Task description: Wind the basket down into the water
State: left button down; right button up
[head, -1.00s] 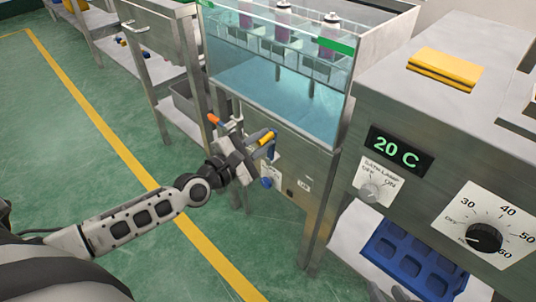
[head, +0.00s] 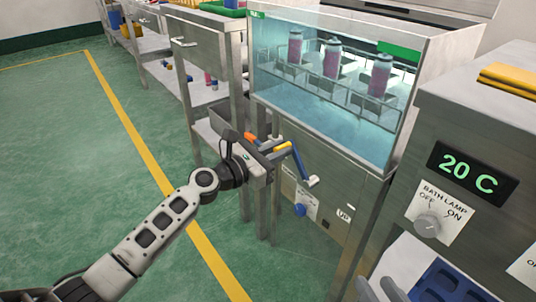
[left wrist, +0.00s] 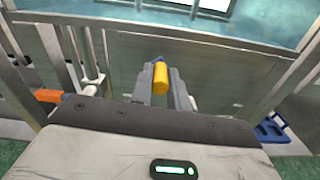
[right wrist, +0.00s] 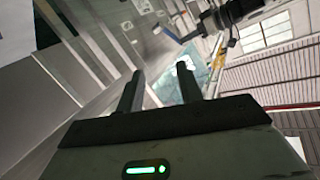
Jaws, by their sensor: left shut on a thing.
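The basket (head: 313,79) is a grey rack with three pink-purple cans (head: 331,60) upright in it, inside the glass-fronted water tank. The cans stand above the pale blue water (head: 320,118). A blue crank (head: 300,163) with a yellow handle (head: 284,146) sits on the steel front below the tank. My left gripper (head: 272,147) is shut on the yellow handle; the handle also shows between its fingers in the left wrist view (left wrist: 160,78). My right gripper (right wrist: 158,88) is open and empty in the right wrist view.
A blue knob (head: 300,210) sits below the crank. A control box with a green 20 C display (head: 466,169) and a bath lamp switch (head: 428,226) stands at right. A blue tray (head: 440,283) lies below it. Steel carts (head: 207,62) stand at left; the green floor is clear.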

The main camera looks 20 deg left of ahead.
pick_arm(q)
jog(key=shift+w+a+f+n, duration=0.45)
jog(key=shift+a+f+n, duration=0.15)
jog(key=shift+n, duration=0.4)
notch_tip(320, 180, down, 7)
jog(key=w+a+n+p, duration=0.1)
jog(key=a+n+p, duration=0.1)
jog(key=n, duration=0.6)
jog(key=shift+w, duration=0.15)
pick_arm(e)
jog(key=shift+s+d+f+n+h, duration=0.1)
jog(key=shift+d+f+n+h, duration=0.2)
jog(key=shift+h, duration=0.1)
pick_arm(q)
jog(key=c, duration=1.4)
grip_release()
jog(key=shift+d+f, duration=0.1)
jog(key=shift+o, duration=0.2)
pick_arm(e)
jog(key=shift+r, duration=0.1)
